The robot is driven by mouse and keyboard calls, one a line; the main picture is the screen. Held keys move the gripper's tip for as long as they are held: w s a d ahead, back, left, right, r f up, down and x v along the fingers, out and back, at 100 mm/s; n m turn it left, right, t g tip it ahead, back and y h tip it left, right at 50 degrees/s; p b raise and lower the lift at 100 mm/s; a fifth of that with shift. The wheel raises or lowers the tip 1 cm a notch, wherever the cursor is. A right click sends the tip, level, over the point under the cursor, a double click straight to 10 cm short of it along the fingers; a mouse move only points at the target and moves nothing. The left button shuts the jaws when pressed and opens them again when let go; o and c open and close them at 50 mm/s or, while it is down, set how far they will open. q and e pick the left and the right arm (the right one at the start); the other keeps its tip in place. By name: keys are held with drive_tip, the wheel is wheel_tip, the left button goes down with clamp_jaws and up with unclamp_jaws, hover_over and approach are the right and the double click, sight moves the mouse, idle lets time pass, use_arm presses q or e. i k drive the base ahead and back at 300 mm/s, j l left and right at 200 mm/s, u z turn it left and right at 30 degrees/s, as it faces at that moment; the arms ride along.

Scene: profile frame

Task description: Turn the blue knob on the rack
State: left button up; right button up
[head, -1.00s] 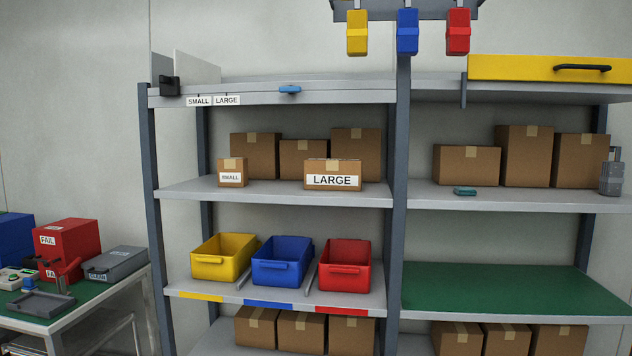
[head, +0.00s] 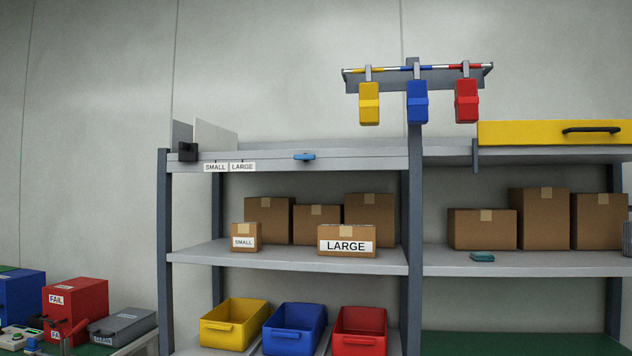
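The blue knob (head: 304,157) is a small flat blue piece on the front edge of the rack's top left shelf (head: 360,162). It sits to the right of the SMALL and LARGE labels (head: 230,167) and looks roughly horizontal. Nothing touches it. Neither of my grippers shows in the head view.
A black block (head: 188,151) and upright panels stand at the top shelf's left end. A rail (head: 440,80) with yellow, blue and red hanging pieces is above right. A yellow drawer (head: 550,132) lies at the right. Cardboard boxes and coloured bins fill lower shelves.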

sight(305, 157)
drive_tip(key=i+l, duration=0.25)
drive_tip(key=i+l+u, duration=0.1)
drive_tip(key=l, duration=0.35)
drive_tip(key=i+l, duration=0.55)
drive_tip(key=l, duration=0.2)
drive_tip(key=i+l+u, duration=0.1)
drive_tip(key=i+l, duration=0.15)
drive_tip(key=l, duration=0.15)
drive_tip(key=i+l, duration=0.2)
drive_tip(key=l, duration=0.2)
